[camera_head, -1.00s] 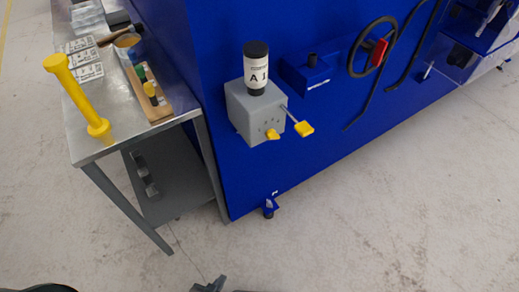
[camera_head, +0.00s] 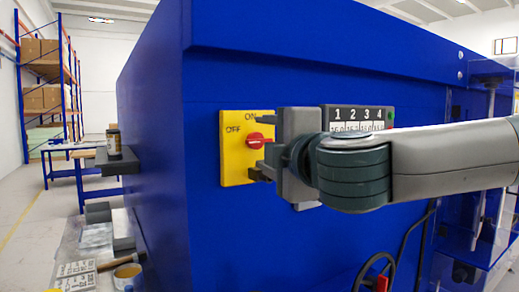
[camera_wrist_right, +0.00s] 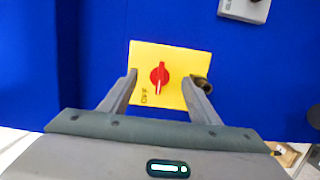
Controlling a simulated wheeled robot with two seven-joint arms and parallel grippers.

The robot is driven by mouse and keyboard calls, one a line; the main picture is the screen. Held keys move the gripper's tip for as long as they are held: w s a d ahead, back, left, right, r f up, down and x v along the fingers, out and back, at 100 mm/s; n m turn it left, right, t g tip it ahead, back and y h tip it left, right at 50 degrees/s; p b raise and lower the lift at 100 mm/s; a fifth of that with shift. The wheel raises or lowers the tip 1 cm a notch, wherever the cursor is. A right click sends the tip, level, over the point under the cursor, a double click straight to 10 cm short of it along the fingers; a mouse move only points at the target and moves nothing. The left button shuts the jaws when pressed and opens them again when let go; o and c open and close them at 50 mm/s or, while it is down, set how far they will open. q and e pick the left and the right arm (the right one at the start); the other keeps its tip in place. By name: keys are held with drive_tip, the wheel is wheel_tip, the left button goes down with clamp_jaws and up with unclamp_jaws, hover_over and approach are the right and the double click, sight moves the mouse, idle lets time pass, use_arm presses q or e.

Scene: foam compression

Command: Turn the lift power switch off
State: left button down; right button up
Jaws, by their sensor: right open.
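The lift power switch is a red rotary knob (camera_head: 256,141) on a yellow plate (camera_head: 233,160) fixed to the blue machine wall. ON is printed at the plate's top and OFF at its left. In the right wrist view the knob (camera_wrist_right: 159,75) has a white mark at its lower end, pointing down, and the OFF print is at the plate's lower left. My right gripper (camera_head: 260,162) comes in from the right, in front of the plate. Its open fingers show left and right of the knob in the wrist view, apart from it. My left gripper is out of view.
A panel numbered 1 to 4 (camera_head: 358,118) is on the wall behind my right arm. A dark shelf with a small jar (camera_head: 113,142) juts out at left. Storage racks (camera_head: 45,90) stand far back left.

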drive_tip(key=shift+s+d, duration=0.1)
idle(0.3)
drive_tip(key=d+b+v, duration=0.1)
drive_tip(key=b+v, duration=0.1)
drive_tip(key=v, duration=0.4)
drive_tip(key=shift+d, duration=0.25)
idle(0.4)
